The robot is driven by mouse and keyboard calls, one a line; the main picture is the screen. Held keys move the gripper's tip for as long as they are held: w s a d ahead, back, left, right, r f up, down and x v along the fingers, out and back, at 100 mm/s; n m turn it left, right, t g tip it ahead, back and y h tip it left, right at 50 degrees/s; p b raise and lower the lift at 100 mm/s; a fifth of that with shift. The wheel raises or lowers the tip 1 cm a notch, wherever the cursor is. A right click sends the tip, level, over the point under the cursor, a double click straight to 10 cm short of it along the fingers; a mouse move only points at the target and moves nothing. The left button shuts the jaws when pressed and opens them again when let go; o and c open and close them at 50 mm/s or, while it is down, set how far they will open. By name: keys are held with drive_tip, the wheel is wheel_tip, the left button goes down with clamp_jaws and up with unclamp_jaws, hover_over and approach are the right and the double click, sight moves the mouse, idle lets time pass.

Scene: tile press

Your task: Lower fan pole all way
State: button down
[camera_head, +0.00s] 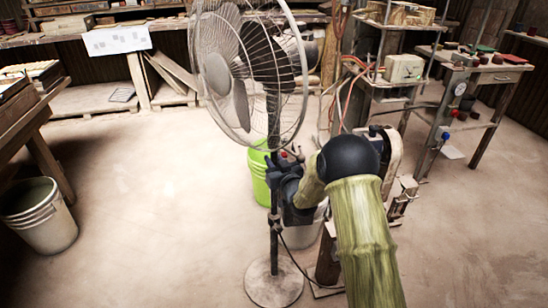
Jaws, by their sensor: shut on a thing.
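A standing fan is in the middle of the head view, with a round wire-caged head (235,75) on a dark upright pole (274,238) and a round pale base (273,282) on the floor. The fan faces left. My arm reaches up from the lower right, and my gripper (276,178) is at the pole below the fan head. The gripper is shut on the pole, but its fingertips are small and partly hidden by my wrist. A dark cord hangs from near the pole toward the floor at right.
A green bucket (259,175) stands just behind the pole. A pale bucket (40,216) stands at left beside a wooden bench (30,112). A metal shelf rack with machines (404,68) and a worktable (478,64) stand at right. The floor left of the fan is clear.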

wheel_tip(320, 180, down, 13)
drive_tip(key=b, duration=0.6)
drive_tip(key=shift+b, duration=0.3)
drive_tip(key=c, duration=1.3)
unclamp_jaws()
drive_tip(key=shift+r, duration=0.1)
drive_tip(key=p+v, duration=0.3)
drive_tip(key=v, duration=1.4)
drive_tip(key=shift+s+d, duration=0.1)
drive_tip(key=shift+s, duration=0.1)
